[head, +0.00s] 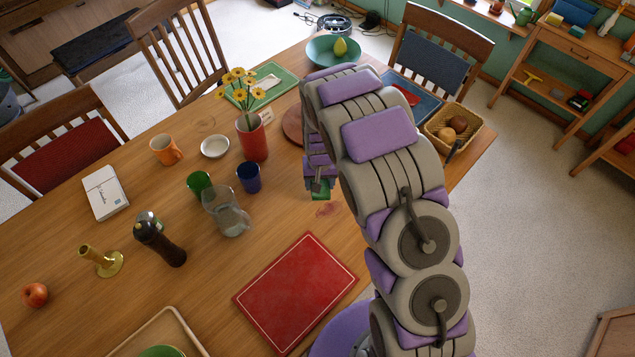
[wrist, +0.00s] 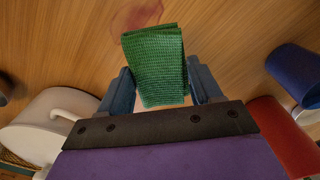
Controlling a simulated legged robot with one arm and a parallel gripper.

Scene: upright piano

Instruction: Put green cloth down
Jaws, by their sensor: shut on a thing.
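The green cloth (wrist: 155,65) is folded and held between the two fingers of my gripper (wrist: 157,88) in the wrist view. In the head view, a small part of the green cloth (head: 320,190) shows under my gripper (head: 318,182), over the wooden table (head: 285,215). Most of my gripper is hidden behind my arm in the head view. I cannot tell whether the cloth touches the table. A reddish stain (wrist: 137,14) shows on the wood just beyond the cloth in the wrist view.
A blue cup (head: 248,177) and a red vase with yellow flowers (head: 252,138) stand left of my gripper. A glass pitcher (head: 228,215) and a green cup (head: 200,186) are farther left. A red placemat (head: 296,290) lies nearer.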

